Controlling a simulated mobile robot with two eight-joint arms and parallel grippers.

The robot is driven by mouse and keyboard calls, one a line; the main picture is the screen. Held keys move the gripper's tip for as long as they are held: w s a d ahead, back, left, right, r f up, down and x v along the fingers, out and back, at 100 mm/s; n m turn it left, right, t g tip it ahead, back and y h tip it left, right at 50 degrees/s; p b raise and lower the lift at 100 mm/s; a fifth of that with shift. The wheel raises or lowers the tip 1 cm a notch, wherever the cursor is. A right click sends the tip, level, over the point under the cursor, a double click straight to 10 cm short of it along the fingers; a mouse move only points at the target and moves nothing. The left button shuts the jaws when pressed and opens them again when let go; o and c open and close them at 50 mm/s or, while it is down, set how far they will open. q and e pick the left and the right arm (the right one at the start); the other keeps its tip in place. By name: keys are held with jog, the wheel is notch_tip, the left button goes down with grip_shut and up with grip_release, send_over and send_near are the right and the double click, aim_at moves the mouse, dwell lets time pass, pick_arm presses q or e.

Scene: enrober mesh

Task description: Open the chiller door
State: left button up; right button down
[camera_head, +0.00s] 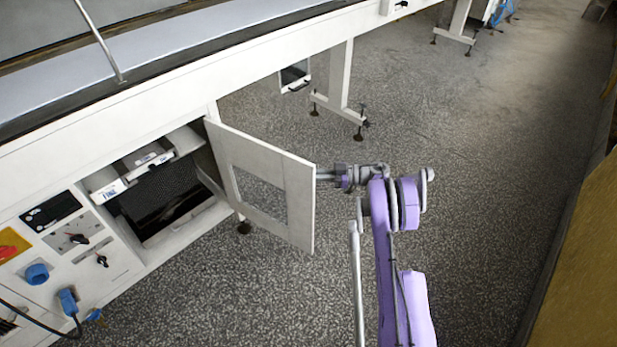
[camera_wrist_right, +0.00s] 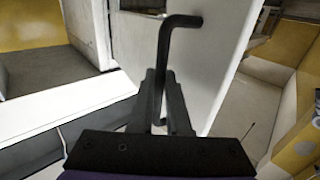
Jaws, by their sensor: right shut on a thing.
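The chiller door (camera_head: 299,205) is a white panel with a window opening. It stands swung well out from the white machine, hinged on its left side in the head view, and the dark chiller compartment (camera_head: 165,205) behind it is exposed. In the right wrist view the door (camera_wrist_right: 205,75) carries a dark bar handle (camera_wrist_right: 163,50). My right gripper (camera_head: 325,173) is at the door's outer edge, and in the right wrist view the gripper (camera_wrist_right: 160,85) is shut around the lower part of the handle. My left gripper is not in view.
The machine's control panel (camera_head: 75,240) with knobs and a blue plug (camera_head: 68,300) is left of the compartment. A machine leg (camera_head: 340,80) stands behind the door. Speckled floor (camera_head: 480,200) is clear to the right, up to a yellowish panel (camera_head: 580,250).

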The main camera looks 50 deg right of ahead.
jog(key=shift+d, duration=0.1)
dwell(0.3)
jog(key=c, duration=0.9)
grip_release()
jog(key=shift+s, duration=0.1)
jog(key=p+v, duration=0.1)
jog(key=v, duration=0.9)
jog(key=shift+s+d, duration=0.15)
jog(key=shift+d, duration=0.15)
